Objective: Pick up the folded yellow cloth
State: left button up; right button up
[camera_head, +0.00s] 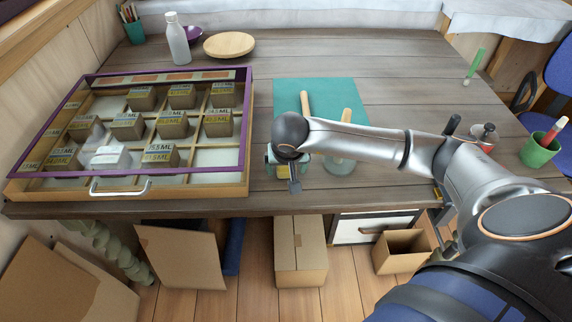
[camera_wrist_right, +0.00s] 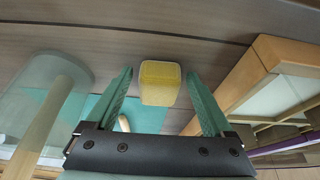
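The folded yellow cloth (camera_wrist_right: 159,84) shows in the right wrist view as a small rounded block on the grey wooden table. My right gripper (camera_wrist_right: 160,75) is open, with its teal fingers spread to the left and right of the cloth. I cannot tell whether the fingers touch it. In the head view my right gripper (camera_head: 287,172) is low over the table's front part, right of the display case, and the arm and hand largely hide the cloth. My left gripper is not in view.
The glass-topped display case (camera_head: 246,145) with labelled boxes stands close left of my right gripper. A teal mat (camera_head: 330,90) lies behind it. A glass disc with a wooden handle (camera_head: 342,150) is just right. A green cup (camera_head: 540,150) stands far right. The table's back middle is clear.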

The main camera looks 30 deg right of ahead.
jog(key=c, duration=1.2)
